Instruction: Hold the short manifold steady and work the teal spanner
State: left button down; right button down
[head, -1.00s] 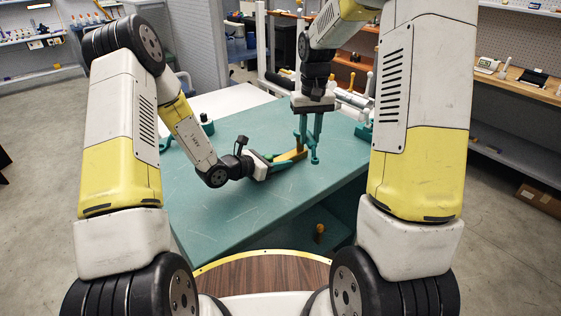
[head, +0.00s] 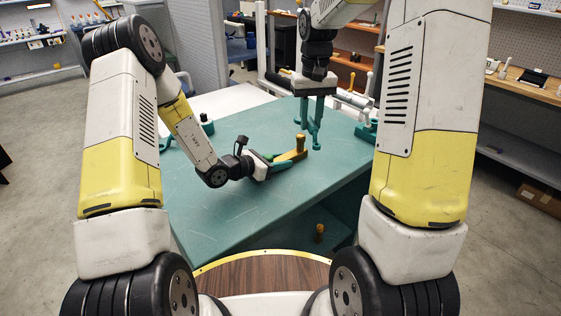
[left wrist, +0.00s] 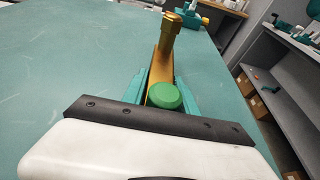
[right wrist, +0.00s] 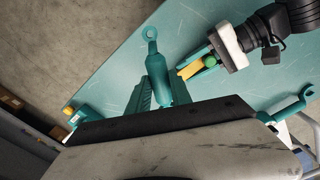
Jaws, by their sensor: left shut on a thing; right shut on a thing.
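The short manifold (head: 291,156) is a brass-coloured bar with an upright post at its far end, lying at the bench's middle. In the left wrist view the manifold (left wrist: 159,66) has a green cap (left wrist: 164,96) at its near end. My left gripper (head: 279,162) is shut on the manifold from the left. My right gripper (head: 311,112) is shut on the teal spanner (head: 316,138), which hangs down beside the post, to its right and apart from it. In the right wrist view the spanner (right wrist: 157,72) ends in a ring, clear of the manifold.
The teal bench top (head: 225,215) is clear in front of the manifold. A teal fixture (head: 366,131) stands at the bench's right edge. A black knob (head: 207,125) sits at the back left. An orange-topped peg (head: 319,231) shows below the bench's front edge.

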pick_arm(q)
jog(key=c, duration=0.9)
grip_release()
jog(key=shift+s+a+f, duration=0.1)
jog(key=shift+s+f, duration=0.05)
jog(key=shift+f, duration=0.1)
jog(key=shift+r, duration=0.15)
jog(key=v, duration=1)
jog(key=shift+a+r, duration=0.15)
jog(key=shift+a, duration=0.1)
jog(key=shift+s+a+r, duration=0.2)
jog(key=shift+s+a, duration=0.15)
jog(key=shift+a, duration=0.15)
